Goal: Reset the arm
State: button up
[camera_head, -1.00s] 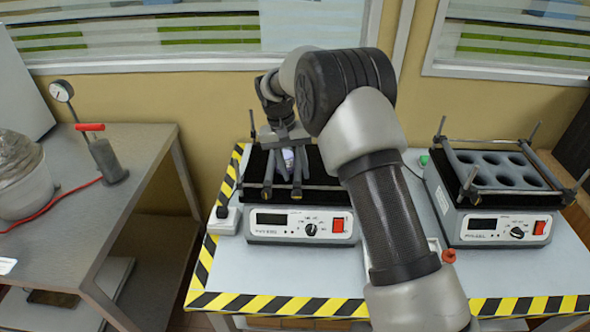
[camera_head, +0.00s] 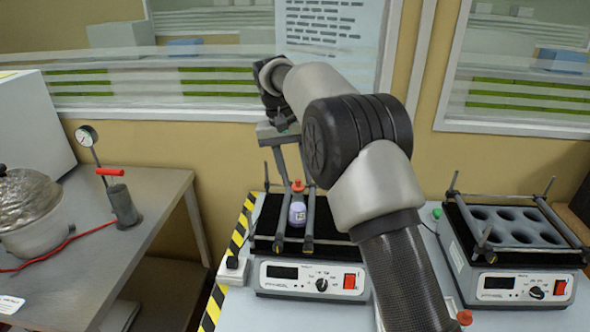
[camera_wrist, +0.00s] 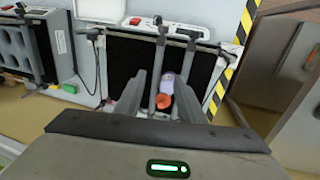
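A small bottle (camera_head: 298,213) with a pale purple body and a red cap stands upright between the bars of the left shaker (camera_head: 316,279). My gripper (camera_head: 292,170) is raised above and behind the bottle, fingers pointing down. In the wrist view its two fingers (camera_wrist: 158,96) are spread apart with nothing clamped between them. My arm covers the right part of the left shaker.
A second shaker (camera_head: 515,245) with round holes stands at the right. A grey table (camera_head: 150,205) at the left holds a gauge (camera_head: 87,137), a red-handled pump (camera_head: 122,203) and a foil-covered pot (camera_head: 27,212). The wall and window are behind.

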jog(key=shift+a+r, duration=0.1)
jog(key=shift+r, duration=0.3)
jog(key=s+d+r+t+y+p, duration=0.2)
jog(key=s+d+r+t+p, duration=0.1)
jog(key=s+d+r, duration=1.15)
jog(key=s+d+f+t+p, duration=0.1)
jog(key=s+d, duration=0.2)
jog(key=s, duration=0.6)
jog(key=s+d+f+t+p, duration=0.1)
jog(key=s+d, duration=0.2)
jog(key=s, duration=0.7)
jog(key=shift+t, duration=0.3)
jog(key=shift+s, duration=0.1)
